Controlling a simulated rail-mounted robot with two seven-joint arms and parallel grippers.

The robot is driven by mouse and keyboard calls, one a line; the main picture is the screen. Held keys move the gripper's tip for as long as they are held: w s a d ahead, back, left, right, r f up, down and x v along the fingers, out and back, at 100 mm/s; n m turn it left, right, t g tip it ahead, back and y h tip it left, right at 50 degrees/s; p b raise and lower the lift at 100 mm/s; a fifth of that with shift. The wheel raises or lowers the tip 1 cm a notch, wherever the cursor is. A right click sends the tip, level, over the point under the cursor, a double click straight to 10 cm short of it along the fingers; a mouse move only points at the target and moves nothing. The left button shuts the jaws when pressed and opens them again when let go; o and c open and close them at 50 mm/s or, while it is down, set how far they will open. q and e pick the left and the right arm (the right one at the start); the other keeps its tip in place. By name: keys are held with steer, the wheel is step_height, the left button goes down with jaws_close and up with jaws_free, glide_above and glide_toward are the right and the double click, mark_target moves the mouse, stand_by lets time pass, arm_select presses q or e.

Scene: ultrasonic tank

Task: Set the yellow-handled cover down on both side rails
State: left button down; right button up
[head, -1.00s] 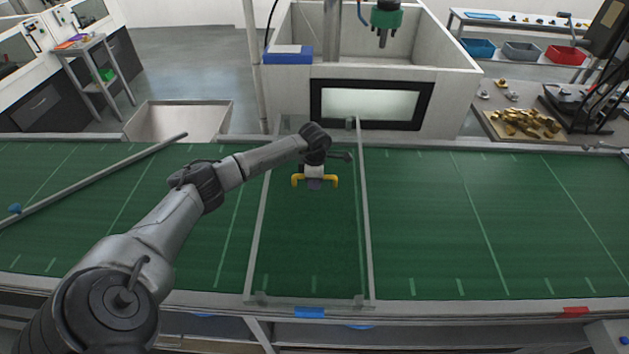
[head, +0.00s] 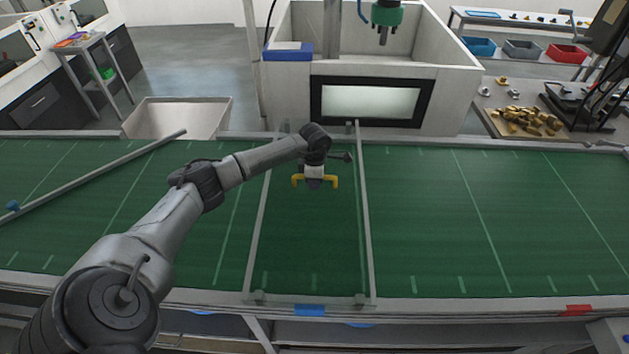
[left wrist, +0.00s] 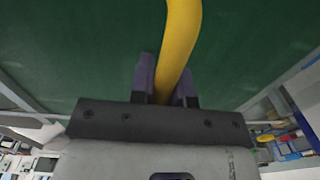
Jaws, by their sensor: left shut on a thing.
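The cover is a clear, slightly dark panel with grey edge bars (head: 365,225), lying across the green belt from the far side rail (head: 440,142) to the near side rail (head: 450,304). Its yellow handle (head: 299,180) stands near its far half. My left gripper (head: 315,184) is above the panel and shut on the handle. In the left wrist view the yellow handle (left wrist: 178,45) runs between the dark fingers of the left gripper (left wrist: 165,85). Cover ends overlap both rails in the picture; I cannot tell whether they touch. My right gripper is out of view.
A loose grey bar (head: 100,170) lies diagonally over the belt at the left. A white tank (head: 455,80) stands behind the belt, with a pale bin (head: 180,117) left of it. Brass parts (head: 530,122) lie on a bench at the right. The belt right of the cover is clear.

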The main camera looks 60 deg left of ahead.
arm_select(q)
steer(key=shift+f+b, duration=0.3)
steer(key=shift+f, duration=0.05)
steer(key=c, duration=1.2)
jaws_free()
steer(key=shift+w+a, duration=0.1)
steer(key=shift+c, duration=0.2)
steer(key=shift+o, duration=1.1)
steer(key=shift+f, duration=0.15)
step_height(320, 180, up, 14)
steer(key=b, duration=0.1)
